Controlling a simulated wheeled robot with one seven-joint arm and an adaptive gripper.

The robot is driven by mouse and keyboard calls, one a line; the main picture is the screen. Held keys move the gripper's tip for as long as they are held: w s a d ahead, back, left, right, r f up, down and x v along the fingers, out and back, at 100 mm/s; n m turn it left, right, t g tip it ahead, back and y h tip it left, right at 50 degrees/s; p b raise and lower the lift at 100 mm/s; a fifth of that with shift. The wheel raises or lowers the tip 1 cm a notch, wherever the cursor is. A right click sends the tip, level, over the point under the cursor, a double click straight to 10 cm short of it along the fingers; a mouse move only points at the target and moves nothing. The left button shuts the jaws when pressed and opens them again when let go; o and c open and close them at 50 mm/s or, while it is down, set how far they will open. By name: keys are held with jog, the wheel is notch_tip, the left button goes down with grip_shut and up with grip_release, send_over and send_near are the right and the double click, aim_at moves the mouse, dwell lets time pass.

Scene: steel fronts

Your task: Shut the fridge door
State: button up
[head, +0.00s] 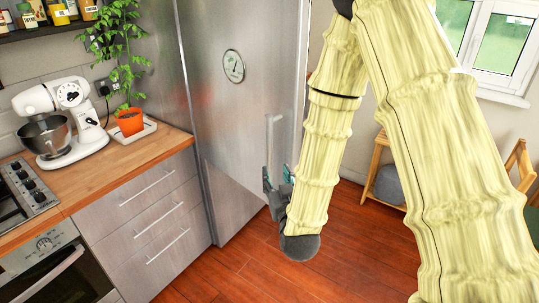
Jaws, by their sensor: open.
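The fridge (228,170) is a tall steel unit right of the counter, in the middle of the head view. Its door (225,105) is a brushed steel panel with a round dial-like badge. An upright pale handle (270,132) stands near the door's right side. I cannot tell from this angle how far the door stands from the fridge body. My gripper (277,186) is open and empty, at the lower end of the handle, in front of the door. Whether it touches the door or handle is unclear.
A wooden counter (165,141) with a white stand mixer (75,115) and a plant in an orange pot (130,121) is at left, above drawers. A stove (18,195) is far left. A wooden stool (374,180) stands behind my arm. Red floor (245,265) lies clear in front.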

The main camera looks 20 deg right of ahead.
aim_at(270, 159)
jog(key=shift+w+d+p, duration=0.15)
jog(key=shift+w+p, duration=0.5)
jog(key=shift+w, duration=1.15)
jog(key=shift+w+d+p, duration=0.2)
jog(key=shift+w+p, duration=0.45)
jog(key=shift+w, duration=1.1)
jog(key=shift+w+d+p, duration=0.15)
jog(key=shift+w+p, duration=0.5)
jog(key=shift+w, duration=1.15)
grip_shut()
